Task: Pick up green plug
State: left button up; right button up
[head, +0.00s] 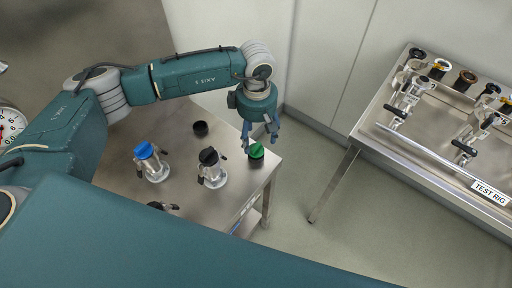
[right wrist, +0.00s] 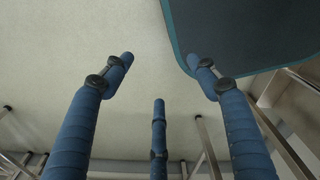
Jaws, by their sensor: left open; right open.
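The green plug (head: 256,151) has a green top and a dark body. It stands near the right edge of the small steel table (head: 222,131) in the head view. My left gripper (head: 259,137) is open just above and beside the plug, fingers pointing down. I cannot tell whether a finger touches it. My right gripper (right wrist: 160,85) shows only in the right wrist view, with its blue fingers spread and nothing between them.
A blue-topped fitting (head: 146,152), a black-topped fitting (head: 209,160) and a small black cup (head: 200,128) stand on the same table. The steel test rig bench (head: 365,127) with several fittings is at the right. Floor (head: 305,160) lies clear between them.

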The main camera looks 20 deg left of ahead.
aim_at(255, 145)
pick_arm(q)
jog(key=shift+a+f, duration=0.1)
jog(key=shift+f, duration=0.25)
jog(key=f+p, duration=0.1)
jog(key=f, duration=0.1)
jog(key=f+p, duration=0.2)
jog(key=shift+s+a+f, duration=0.1)
jog(key=shift+a+f, duration=0.1)
jog(key=shift+f, duration=0.4)
jog(key=shift+c, duration=1)
jog(key=c, duration=0.8)
jog(key=shift+c, duration=1.3)
pick_arm(e)
jog(key=w+r, duration=0.1)
jog(key=w+a+r, duration=0.1)
jog(key=r, duration=0.1)
